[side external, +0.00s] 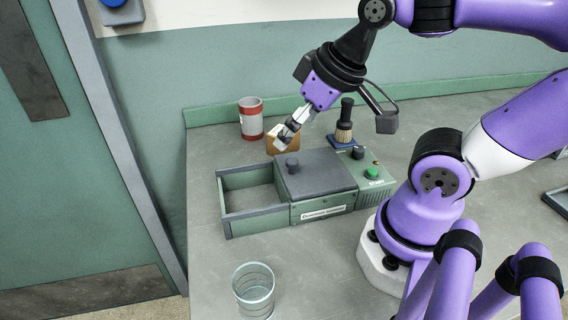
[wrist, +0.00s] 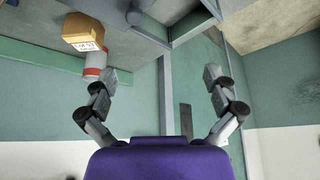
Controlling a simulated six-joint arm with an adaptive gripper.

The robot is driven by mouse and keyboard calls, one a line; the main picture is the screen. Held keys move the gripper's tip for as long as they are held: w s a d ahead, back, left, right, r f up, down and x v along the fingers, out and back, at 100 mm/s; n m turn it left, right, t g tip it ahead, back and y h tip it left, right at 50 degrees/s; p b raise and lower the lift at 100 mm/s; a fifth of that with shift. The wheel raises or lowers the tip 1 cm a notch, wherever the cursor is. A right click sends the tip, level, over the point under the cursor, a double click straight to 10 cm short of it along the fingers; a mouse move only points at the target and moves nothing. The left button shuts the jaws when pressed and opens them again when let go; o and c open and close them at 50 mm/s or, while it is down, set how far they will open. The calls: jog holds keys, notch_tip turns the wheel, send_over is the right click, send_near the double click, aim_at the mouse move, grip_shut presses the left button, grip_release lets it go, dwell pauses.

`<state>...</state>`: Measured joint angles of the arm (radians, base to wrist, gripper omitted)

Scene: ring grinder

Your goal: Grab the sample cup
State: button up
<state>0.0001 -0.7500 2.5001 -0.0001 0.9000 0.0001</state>
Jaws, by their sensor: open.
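Two cup-like things show in the side view. A red and white cup (side external: 251,122) stands upright at the back of the bench, near the wall. A clear glass cup (side external: 254,292) stands upright at the front edge. I cannot tell which one is the sample cup. My gripper (side external: 287,136) is open and empty, in the air above the back of the grinder (side external: 322,178), to the right of the red and white cup. In the wrist view the red and white cup (wrist: 95,62) is beside the left finger, outside the open gripper (wrist: 158,80). The glass cup is not in the wrist view.
A small brown box (side external: 283,139) lies behind the grinder, close to my gripper; it also shows in the wrist view (wrist: 84,30). A brush (side external: 344,122) stands to its right. An open-framed tray (side external: 254,216) adjoins the grinder's left side. The bench's front left is mostly clear.

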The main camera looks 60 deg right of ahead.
jog(key=m+g, duration=0.5)
send_near(252, 290)
jog(key=shift+s+a+f+m+g, duration=0.2)
jog(key=shift+a+f, duration=0.1)
jog(key=shift+f, duration=0.1)
jog(key=shift+s+a+f+m+g, duration=0.1)
jog(key=shift+s+a+f, duration=0.2)
jog(key=shift+f, duration=0.1)
jog(key=f, duration=0.5)
jog(key=shift+w+f, duration=0.2)
jog(key=c, duration=1.1)
